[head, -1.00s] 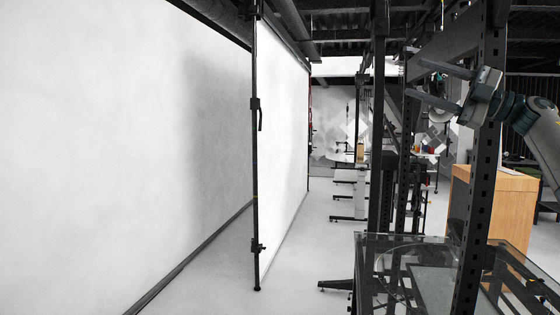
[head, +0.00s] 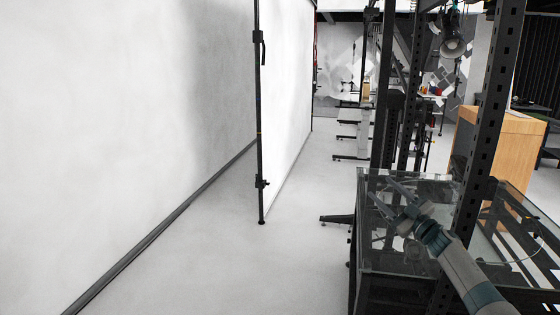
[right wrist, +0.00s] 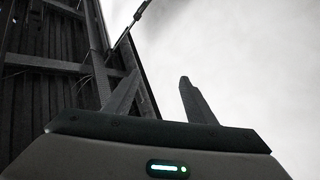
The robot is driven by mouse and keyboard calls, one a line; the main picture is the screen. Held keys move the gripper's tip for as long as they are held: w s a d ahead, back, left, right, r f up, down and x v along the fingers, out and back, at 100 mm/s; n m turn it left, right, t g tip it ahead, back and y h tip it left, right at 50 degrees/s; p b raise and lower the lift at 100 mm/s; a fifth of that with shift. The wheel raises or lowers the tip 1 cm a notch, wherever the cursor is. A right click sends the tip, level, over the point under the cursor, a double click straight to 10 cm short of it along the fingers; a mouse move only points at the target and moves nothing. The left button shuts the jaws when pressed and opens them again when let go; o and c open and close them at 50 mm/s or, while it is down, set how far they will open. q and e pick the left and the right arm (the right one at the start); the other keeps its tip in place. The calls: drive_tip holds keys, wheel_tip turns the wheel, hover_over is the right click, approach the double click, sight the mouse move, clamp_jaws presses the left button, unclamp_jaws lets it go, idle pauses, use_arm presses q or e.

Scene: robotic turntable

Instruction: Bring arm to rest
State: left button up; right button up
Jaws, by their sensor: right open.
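My right gripper (head: 392,192) is open and empty in the head view, low at the right, in front of the glass-topped table (head: 375,250) as seen from my head. Whether it is over the glass or nearer to me I cannot tell. Its arm comes in from the lower right. In the right wrist view the two fingers of my right gripper (right wrist: 158,88) stand apart with nothing between them. My left gripper is not in view.
A black perforated metal post (head: 490,110) rises close by the right arm. A wooden cabinet (head: 515,150) stands behind it at right. A white screen on a black stand (head: 258,110) is at centre-left. The pale floor (head: 250,270) at lower left is clear.

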drive_tip(key=s+f+m+h, duration=0.3)
drive_tip(key=f+m+h, duration=0.1)
drive_tip(key=f, duration=1.6)
drive_tip(key=s+f+m+g+h+b, duration=0.1)
drive_tip(key=s+f+g+h, duration=0.1)
drive_tip(key=s+f, duration=0.9)
drive_tip(key=s+f+m+g+h+b, duration=0.15)
drive_tip(key=s+f, duration=0.35)
drive_tip(key=f, duration=1.1)
drive_tip(key=s+f+m+g+h, duration=0.1)
drive_tip(key=s+f+m+g, duration=0.15)
drive_tip(key=s+f, duration=0.85)
drive_tip(key=s+a+f+g+h+b, duration=0.25)
drive_tip(key=s+f+g, duration=0.35)
drive_tip(key=s+f, duration=1.75)
drive_tip(key=s+a+f+g, duration=0.1)
drive_tip(key=s+f+g, duration=0.1)
drive_tip(key=s, duration=0.9)
drive_tip(key=s+a+f+m+g, duration=0.1)
drive_tip(key=s+a+f, duration=0.1)
drive_tip(key=s, duration=1)
drive_tip(key=s+a+f+g, duration=0.2)
drive_tip(key=s, duration=0.9)
drive_tip(key=shift+s+f+m+g+y, duration=0.2)
drive_tip(key=shift+f+m+g+y, duration=0.1)
drive_tip(key=shift+y, duration=0.1)
drive_tip(key=shift+a, duration=0.1)
